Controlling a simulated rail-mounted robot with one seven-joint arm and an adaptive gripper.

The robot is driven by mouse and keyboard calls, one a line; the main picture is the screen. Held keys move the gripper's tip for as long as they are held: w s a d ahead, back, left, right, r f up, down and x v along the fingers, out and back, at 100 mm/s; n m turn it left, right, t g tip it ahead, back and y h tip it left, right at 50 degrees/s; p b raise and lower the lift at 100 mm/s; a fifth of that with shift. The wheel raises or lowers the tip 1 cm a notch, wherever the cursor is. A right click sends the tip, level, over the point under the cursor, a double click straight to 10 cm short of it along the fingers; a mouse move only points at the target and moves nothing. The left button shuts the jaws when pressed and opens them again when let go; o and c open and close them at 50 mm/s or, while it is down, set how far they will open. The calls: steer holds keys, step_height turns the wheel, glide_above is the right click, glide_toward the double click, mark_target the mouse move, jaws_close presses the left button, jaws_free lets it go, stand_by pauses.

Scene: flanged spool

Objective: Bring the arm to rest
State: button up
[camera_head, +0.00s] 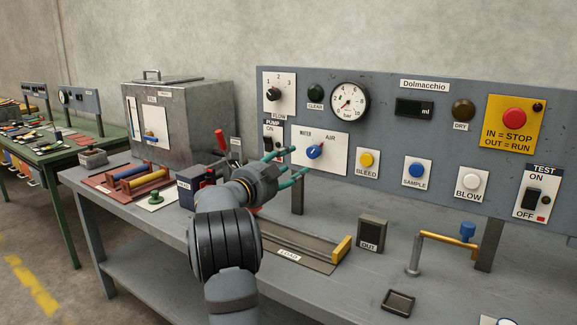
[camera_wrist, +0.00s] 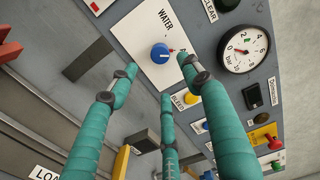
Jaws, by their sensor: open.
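My gripper (camera_head: 298,162) is in front of the grey control panel (camera_head: 385,95), with its teal fingers pointing at the white WATER/AIR plate (camera_head: 335,158). The blue selector knob (camera_head: 314,152) on that plate is just beyond the fingertips. In the wrist view, three teal fingers of my gripper (camera_wrist: 162,74) are spread apart, with nothing between them. I cannot tell whether any fingertip touches the plate. My arm reaches over the bench from the front.
Below the gripper lie the LOAD channel (camera_head: 300,252) and the OUT box (camera_head: 371,233). A yellow-orange bar (camera_head: 447,239) on a post stands to the right. A metal cabinet (camera_head: 178,115) and a red-handled lever (camera_head: 221,140) stand left. The bench front right is mostly clear.

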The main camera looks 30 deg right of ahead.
mark_target(311, 153)
steer(key=shift+d, duration=0.1)
steer(key=x, duration=1.1)
steer(key=shift+d, duration=0.2)
steer(key=shift+w+d, duration=0.15)
steer(key=shift+d, duration=0.05)
